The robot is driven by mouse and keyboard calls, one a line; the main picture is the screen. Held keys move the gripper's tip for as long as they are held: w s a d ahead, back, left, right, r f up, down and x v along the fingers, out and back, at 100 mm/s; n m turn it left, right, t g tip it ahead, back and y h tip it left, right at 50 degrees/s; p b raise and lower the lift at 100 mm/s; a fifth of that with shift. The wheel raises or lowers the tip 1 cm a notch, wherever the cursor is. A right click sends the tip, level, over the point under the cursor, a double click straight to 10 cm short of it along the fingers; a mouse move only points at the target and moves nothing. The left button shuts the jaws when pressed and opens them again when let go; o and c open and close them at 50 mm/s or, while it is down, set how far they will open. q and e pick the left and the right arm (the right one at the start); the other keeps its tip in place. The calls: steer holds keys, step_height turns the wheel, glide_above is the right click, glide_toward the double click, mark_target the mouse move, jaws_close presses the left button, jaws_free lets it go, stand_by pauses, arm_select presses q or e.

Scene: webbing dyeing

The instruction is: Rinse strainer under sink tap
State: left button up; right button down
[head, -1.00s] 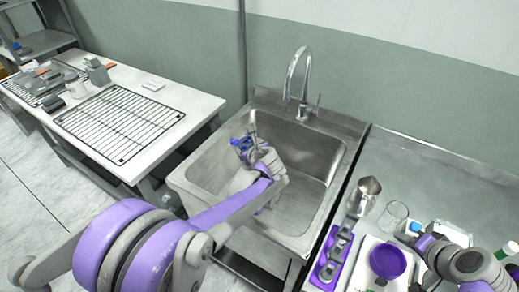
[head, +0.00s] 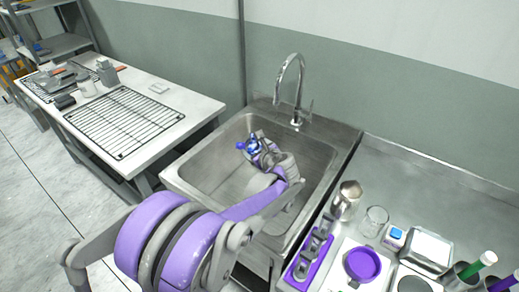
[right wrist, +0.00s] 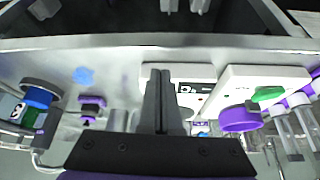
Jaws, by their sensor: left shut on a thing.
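The steel sink (head: 185,165) is in the middle of the head view, with a curved tap (head: 300,80) at its back edge. I see no water coming from the spout. My left gripper (head: 250,146) is inside the basin, left of the tap and not under its spout. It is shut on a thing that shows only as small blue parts. I cannot make out the strainer's shape, as the hand and wrist hide most of it. My right gripper (right wrist: 159,85) shows in the right wrist view with its fingers together and nothing visible between them.
The steel counter right of the sink holds a purple dish (head: 363,264), a metal pot (head: 346,199), a glass beaker (head: 374,221), a purple rack (head: 307,258) and green-capped tubes (head: 478,265). A white table (head: 190,100) with a black wire rack (head: 122,122) stands left.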

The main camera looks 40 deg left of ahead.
arm_select(q)
steer(key=w+a+f, duration=0.1)
steer(key=w, duration=0.5)
steer(key=w+a+f, duration=0.1)
steer(key=w+a, duration=0.1)
steer(key=w, duration=0.5)
steer(key=shift+w+a+f, duration=0.25)
steer(key=shift+w+f, duration=0.05)
steer(key=shift+f, duration=0.1)
steer(key=shift+d, duration=0.15)
stand_by(0.6)
steer(key=shift+w+d, duration=0.1)
steer(key=shift+d, duration=0.35)
steer(key=shift+a, duration=0.25)
steer(key=shift+a, duration=0.4)
steer(key=shift+d, duration=0.2)
